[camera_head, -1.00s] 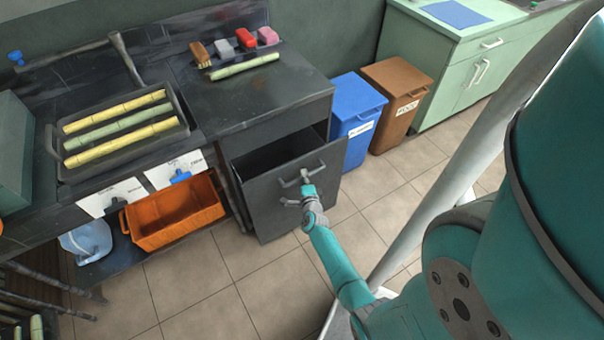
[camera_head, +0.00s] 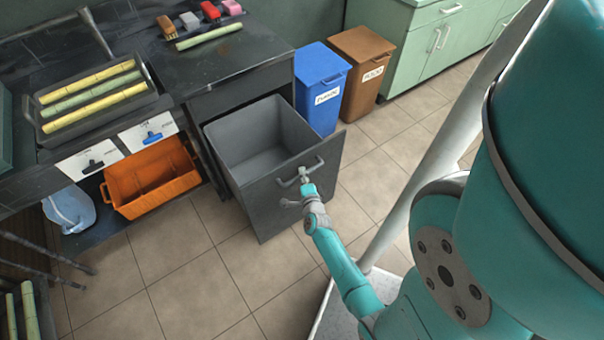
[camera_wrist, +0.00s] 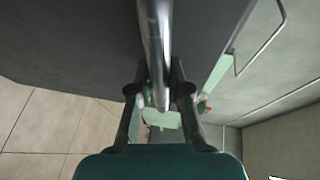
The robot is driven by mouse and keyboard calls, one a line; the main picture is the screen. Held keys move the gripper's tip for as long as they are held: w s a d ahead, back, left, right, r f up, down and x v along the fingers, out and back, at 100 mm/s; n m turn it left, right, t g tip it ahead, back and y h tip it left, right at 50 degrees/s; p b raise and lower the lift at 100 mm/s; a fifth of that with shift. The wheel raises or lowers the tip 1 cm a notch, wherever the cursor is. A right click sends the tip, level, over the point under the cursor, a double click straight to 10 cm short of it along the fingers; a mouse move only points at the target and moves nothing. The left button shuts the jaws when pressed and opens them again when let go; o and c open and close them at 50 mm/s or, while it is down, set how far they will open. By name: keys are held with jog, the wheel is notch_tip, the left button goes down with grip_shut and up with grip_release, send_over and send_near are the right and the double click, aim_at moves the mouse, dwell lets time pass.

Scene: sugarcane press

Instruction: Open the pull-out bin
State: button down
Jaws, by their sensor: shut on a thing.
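The pull-out bin (camera_head: 262,150) is a dark grey drawer-like bin under the black counter in the head view. It stands well out from the cabinet, and its empty grey inside shows. Its front panel carries a metal bar handle (camera_head: 300,172). My gripper (camera_head: 304,180) is shut on that handle at the front of the panel. In the wrist view the handle bar (camera_wrist: 154,50) runs between the two fingers of my gripper (camera_wrist: 158,98), with the dark front panel (camera_wrist: 70,40) behind it.
A blue bin (camera_head: 321,85) and a brown bin (camera_head: 361,70) stand right of the pull-out bin. An orange crate (camera_head: 150,178) sits on the low shelf at left. A tray of cane pieces (camera_head: 45,143) lies on the counter. Tiled floor (camera_head: 200,265) is free in front.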

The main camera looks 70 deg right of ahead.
jog(key=shift+s, duration=0.1)
jog(key=c, duration=1.1)
grip_release()
jog(key=shift+a, duration=0.1)
jog(key=v, duration=1.1)
jog(key=shift+s+a, duration=0.2)
jog(key=shift+a, duration=0.1)
jog(key=shift+r, duration=0.1)
